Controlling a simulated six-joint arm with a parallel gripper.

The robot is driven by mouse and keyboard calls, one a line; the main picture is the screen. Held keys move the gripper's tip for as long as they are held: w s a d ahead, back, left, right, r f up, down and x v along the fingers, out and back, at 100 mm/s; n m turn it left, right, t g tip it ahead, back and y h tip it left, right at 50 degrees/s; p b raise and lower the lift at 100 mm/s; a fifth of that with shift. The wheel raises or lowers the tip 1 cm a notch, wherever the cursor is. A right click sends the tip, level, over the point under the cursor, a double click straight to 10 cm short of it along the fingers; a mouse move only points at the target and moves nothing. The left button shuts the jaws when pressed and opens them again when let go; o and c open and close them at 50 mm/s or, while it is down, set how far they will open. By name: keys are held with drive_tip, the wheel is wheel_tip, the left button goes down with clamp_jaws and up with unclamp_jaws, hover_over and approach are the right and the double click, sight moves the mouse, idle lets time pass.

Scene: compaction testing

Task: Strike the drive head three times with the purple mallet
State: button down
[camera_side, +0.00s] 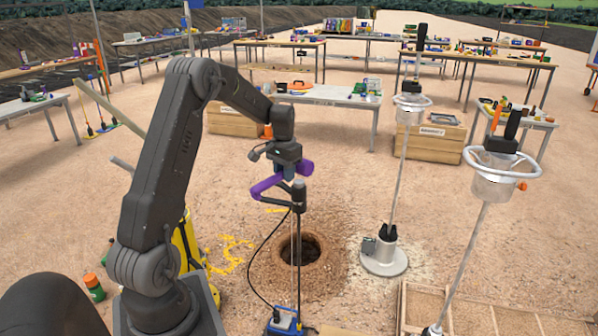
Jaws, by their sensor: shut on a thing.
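The purple mallet (264,188) is in my gripper (287,180), which is shut on it. Purple parts show on both sides of the gripper; the middle is hidden by the jaws. Just below stands a thin upright rod with a black cylindrical top (299,194), which looks like the drive head. The mallet is very close to this top; I cannot tell whether they touch.
Two tall rods with clear collars and black tops stand to the right, one on a round grey base (384,260), the other (492,178) nearer. A wooden tray (402,305) lies at the front right. A grey table (335,97) and wooden crates (432,142) stand behind.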

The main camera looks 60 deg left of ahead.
drive_tip(key=shift+r, duration=0.3)
drive_tip(key=shift+f, duration=1.5)
wheel_tip(320, 180, up, 7)
drive_tip(key=shift+r, duration=0.1)
drive_tip(key=shift+f, duration=3.2)
